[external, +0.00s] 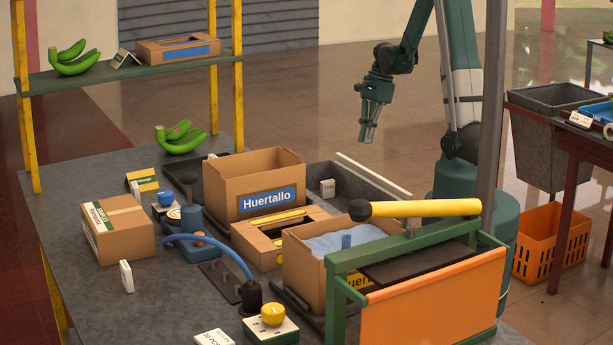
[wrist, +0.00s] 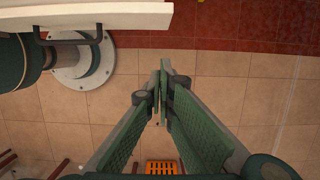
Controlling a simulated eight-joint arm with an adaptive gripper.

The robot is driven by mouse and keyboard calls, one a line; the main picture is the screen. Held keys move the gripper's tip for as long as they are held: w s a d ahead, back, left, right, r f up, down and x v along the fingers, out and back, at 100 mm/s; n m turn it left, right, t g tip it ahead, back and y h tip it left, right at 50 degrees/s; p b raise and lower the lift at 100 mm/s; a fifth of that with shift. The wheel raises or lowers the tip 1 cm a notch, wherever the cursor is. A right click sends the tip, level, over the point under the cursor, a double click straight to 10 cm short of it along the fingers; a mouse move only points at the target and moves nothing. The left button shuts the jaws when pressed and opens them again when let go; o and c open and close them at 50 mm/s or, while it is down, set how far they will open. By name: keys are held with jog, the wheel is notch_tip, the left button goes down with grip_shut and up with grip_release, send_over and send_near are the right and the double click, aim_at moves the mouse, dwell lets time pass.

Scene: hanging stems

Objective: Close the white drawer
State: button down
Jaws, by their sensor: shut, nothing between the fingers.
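The white drawer (external: 375,175) stands open at the table's far side, on the side toward my arm's base. Its white front edge and part of its dark grey inside show in the external view; cartons hide the rest. In the wrist view, its white front (wrist: 100,18) lies at the upper left, with a dark handle below its edge. My gripper (external: 369,132) hangs fingers down above and beyond the drawer front, apart from it. In the wrist view, the fingers (wrist: 164,93) meet at their tips over the tiled floor, with nothing between them.
An open Huertallo carton (external: 255,172) stands beside the drawer. A yellow roller (external: 420,208) and a green frame with an orange panel (external: 430,300) stand at the near right. Bare floor lies below my gripper; an orange crate (external: 550,240) is at the right.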

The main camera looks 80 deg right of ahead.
jog(key=w+a+f+b, duration=0.1)
jog(key=w+a+f, duration=0.1)
jog(key=f, duration=0.3)
jog(key=w+a+f+b, duration=0.2)
jog(key=f, duration=0.2)
jog(key=shift+w+a+f, duration=0.3)
jog(key=shift+f, duration=0.05)
dwell(0.5)
dwell(0.4)
jog(key=w+a+b, duration=0.2)
jog(key=w+a, duration=1.9)
jog(key=shift+w+a, duration=0.1)
dwell(0.3)
